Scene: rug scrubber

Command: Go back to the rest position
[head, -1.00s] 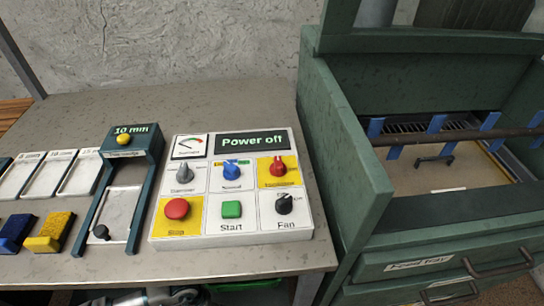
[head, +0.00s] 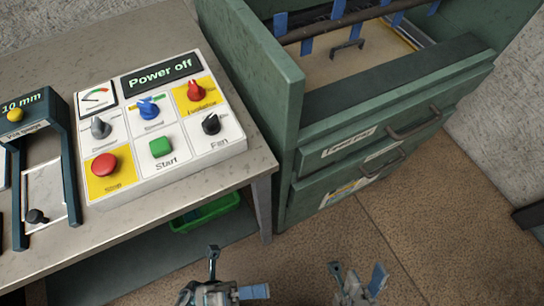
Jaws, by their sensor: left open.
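My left gripper (head: 232,275) is at the bottom of the head view, in front of the table, with its fingers apart and nothing between them. My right gripper (head: 358,277) is to its right, over the brown floor, with its two fingers apart and nothing visible between them. Both grippers are clear of the table and the green machine. The lower parts of both are cut off by the frame edge.
The control panel (head: 160,125), reading "Power off", sits on the grey table (head: 130,240). The green machine (head: 255,75) with drawers stands to its right. A green bin (head: 205,214) is under the table. Brown floor (head: 430,215) is free at the lower right.

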